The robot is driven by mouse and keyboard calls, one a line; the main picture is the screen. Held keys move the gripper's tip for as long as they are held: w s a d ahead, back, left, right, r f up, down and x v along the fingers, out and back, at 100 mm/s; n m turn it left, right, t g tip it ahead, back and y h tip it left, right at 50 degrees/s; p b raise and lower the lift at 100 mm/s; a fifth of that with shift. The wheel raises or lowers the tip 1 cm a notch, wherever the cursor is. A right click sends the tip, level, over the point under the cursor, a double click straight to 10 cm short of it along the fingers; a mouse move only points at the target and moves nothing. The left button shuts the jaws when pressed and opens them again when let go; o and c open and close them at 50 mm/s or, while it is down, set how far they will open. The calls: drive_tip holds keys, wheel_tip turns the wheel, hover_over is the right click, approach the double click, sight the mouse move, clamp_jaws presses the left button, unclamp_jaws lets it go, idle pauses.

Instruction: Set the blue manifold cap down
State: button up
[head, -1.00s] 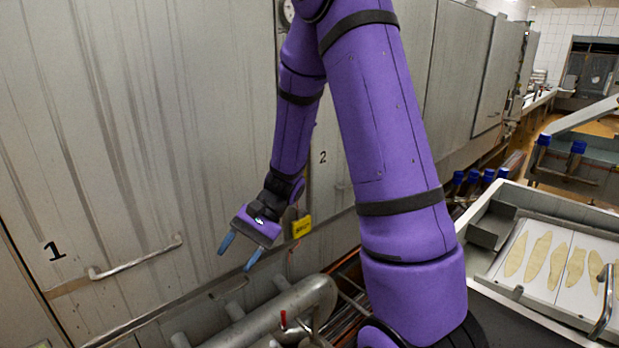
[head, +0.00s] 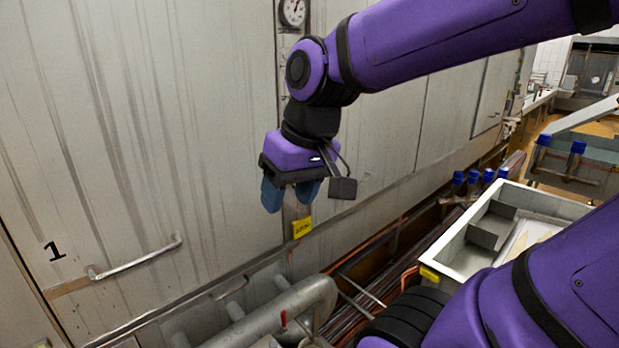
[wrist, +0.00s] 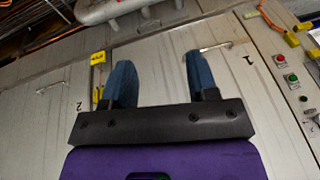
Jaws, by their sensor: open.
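My gripper (head: 289,203) hangs in front of the grey panel wall, fingers down, above and apart from the pipe manifold. In the wrist view its two blue fingers stand wide apart with nothing between them (wrist: 158,64). The grey pipe manifold (head: 300,300), with stubs and a small red handle (head: 284,319), lies low along the wall. No loose blue cap shows on it or in my gripper. Several blue-topped posts (head: 473,177) stand to the right, and more blue tops (head: 543,140) show behind; I cannot tell whether one is the manifold cap.
A yellow tag (head: 302,228) hangs on the wall close to my gripper. A bar handle (head: 135,260) juts from door 1. A metal tray (head: 450,270) stands at right, partly hidden by my arm. The wrist view shows a control panel with buttons (wrist: 293,83).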

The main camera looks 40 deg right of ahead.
drive_tip(key=s+r+t, duration=0.1)
drive_tip(key=s+d+r+t+h, duration=0.1)
drive_tip(key=s+r, duration=0.1)
drive_tip(key=shift+d+n, duration=0.2)
drive_tip(key=shift+n, duration=0.2)
